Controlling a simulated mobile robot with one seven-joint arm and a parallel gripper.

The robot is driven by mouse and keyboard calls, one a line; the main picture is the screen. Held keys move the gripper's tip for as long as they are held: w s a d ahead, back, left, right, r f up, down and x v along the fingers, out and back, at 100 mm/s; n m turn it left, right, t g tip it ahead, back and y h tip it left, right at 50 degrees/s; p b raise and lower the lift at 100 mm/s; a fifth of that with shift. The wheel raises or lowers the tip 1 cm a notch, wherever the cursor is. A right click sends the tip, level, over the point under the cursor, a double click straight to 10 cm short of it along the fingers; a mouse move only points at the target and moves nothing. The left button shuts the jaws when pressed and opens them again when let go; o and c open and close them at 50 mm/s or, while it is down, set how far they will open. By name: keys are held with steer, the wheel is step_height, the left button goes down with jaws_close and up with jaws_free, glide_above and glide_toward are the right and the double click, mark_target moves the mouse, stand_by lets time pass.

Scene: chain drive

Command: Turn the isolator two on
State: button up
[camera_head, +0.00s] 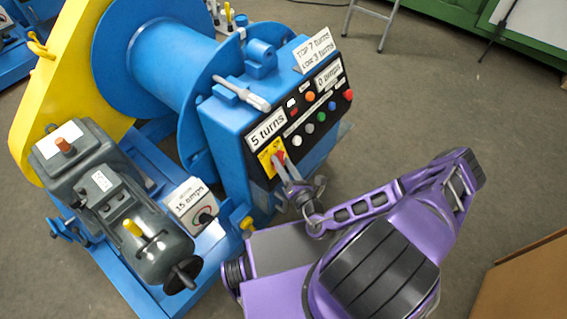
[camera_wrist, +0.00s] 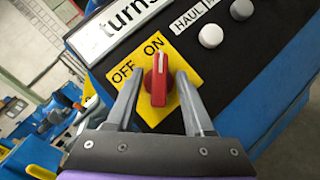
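The isolator is a red rotary handle (camera_wrist: 160,88) on a yellow plate (camera_wrist: 185,65) marked OFF and ON. In the wrist view its white mark points up the picture, close to the word ON. In the head view the handle (camera_head: 279,158) sits at the panel's lower left, partly covered by my gripper (camera_head: 285,172). In the wrist view my gripper (camera_wrist: 160,72) is open, one finger on each side of the handle. A gap shows at the left finger; I cannot tell if the right finger touches. No number for the isolator is legible.
The black panel (camera_head: 318,118) carries several coloured buttons and lamps, displays reading "5 turns" and "0 amps", and a sign (camera_head: 315,50) above. A grey motor (camera_head: 120,200) and a "15 amps" box (camera_head: 190,202) stand left. Bare floor (camera_head: 440,90) lies right.

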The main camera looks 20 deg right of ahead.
steer(key=v, duration=1.7)
steer(key=shift+s+b, duration=0.25)
steer(key=shift+b, duration=0.05)
steer(key=shift+a, duration=0.1)
